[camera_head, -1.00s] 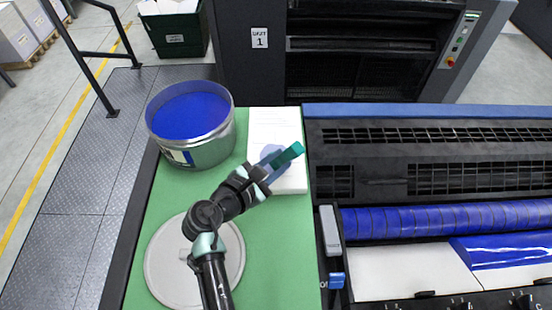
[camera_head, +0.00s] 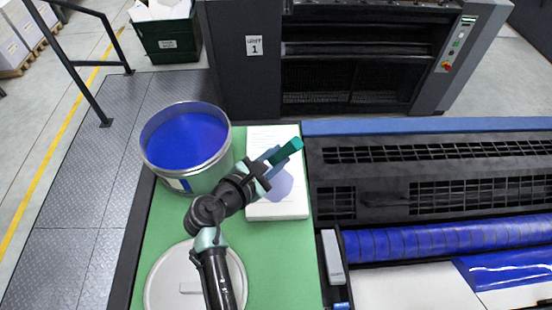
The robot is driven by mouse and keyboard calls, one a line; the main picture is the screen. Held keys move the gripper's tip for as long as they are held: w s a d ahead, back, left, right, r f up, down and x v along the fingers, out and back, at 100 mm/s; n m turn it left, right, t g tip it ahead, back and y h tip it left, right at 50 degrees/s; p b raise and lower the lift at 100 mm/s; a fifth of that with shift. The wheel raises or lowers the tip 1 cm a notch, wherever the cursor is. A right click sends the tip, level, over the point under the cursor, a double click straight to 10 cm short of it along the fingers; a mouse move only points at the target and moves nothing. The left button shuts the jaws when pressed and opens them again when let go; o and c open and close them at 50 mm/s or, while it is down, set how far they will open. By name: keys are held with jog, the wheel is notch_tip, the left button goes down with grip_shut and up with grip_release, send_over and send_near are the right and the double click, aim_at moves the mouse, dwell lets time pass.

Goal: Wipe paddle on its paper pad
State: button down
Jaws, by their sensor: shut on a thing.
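The paper pad (camera_head: 290,208) is a white stack on the green tabletop. A pale blue patch (camera_head: 281,186) shows on its top; I cannot tell whether it is ink or shadow. My gripper (camera_head: 262,174) is over the pad's left side, shut on the paddle. The paddle's teal part (camera_head: 285,152) slants up and right above the pad. A bluish area beside it is partly hidden by my gripper. I cannot tell whether the paddle touches the paper.
An open can of blue ink (camera_head: 187,140) stands left of the pad, close to my arm. A round grey lid (camera_head: 169,283) lies at the front, partly under my arm. The press with blue rollers (camera_head: 450,238) borders the table on the right. A railing (camera_head: 88,45) stands at left.

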jog(key=shift+s+r+p, duration=0.2)
jog(key=shift+r+p, duration=0.4)
jog(key=shift+r, duration=0.5)
notch_tip(320, 180, up, 4)
jog(key=p, duration=0.3)
jog(key=shift+w+f, duration=0.1)
jog(key=shift+f, duration=0.1)
